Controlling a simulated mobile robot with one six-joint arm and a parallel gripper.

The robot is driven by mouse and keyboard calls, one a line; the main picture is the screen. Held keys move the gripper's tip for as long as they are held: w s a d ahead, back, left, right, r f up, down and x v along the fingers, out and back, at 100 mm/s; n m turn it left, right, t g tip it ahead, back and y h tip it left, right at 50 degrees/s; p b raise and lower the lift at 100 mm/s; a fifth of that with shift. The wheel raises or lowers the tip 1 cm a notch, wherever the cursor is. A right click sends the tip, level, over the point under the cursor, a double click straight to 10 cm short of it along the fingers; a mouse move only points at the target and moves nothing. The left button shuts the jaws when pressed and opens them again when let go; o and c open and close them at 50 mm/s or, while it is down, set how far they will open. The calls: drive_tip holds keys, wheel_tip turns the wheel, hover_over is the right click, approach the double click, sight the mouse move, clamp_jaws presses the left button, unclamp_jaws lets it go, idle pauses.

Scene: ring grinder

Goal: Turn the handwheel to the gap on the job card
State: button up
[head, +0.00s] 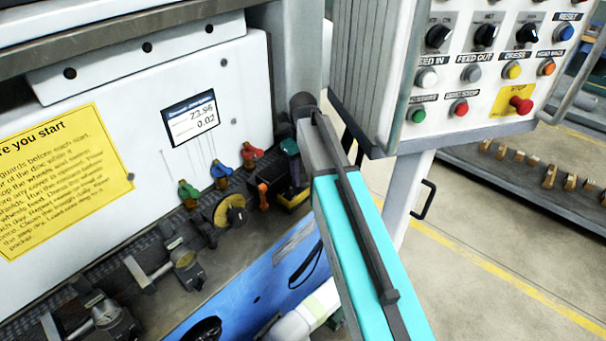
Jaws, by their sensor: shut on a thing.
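A small display (190,118) on the white machine panel shows two numbers. The upper seems to read 23.96, its first digit unclear, and the lower 0.02. A dark round wheel (206,331) on the blue front is cut off by the bottom edge; I cannot tell if it is the handwheel. A yellow round disc (232,213) sits among the fittings on the machine ledge. I cannot make out a job card. A white rounded part at the bottom centre looks like a piece of my arm.
Coloured levers (220,172) and metal clamps (183,258) line the ledge. A yellow notice (60,165) is on the panel. A button panel (480,70) with a red stop button (520,105) hangs at upper right. A long teal and grey body blocks the centre.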

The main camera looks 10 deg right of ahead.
sight(303, 178)
drive_tip(key=o, duration=1.1)
drive_tip(key=shift+r+b, duration=1.85)
drive_tip(key=shift+r, duration=5.05)
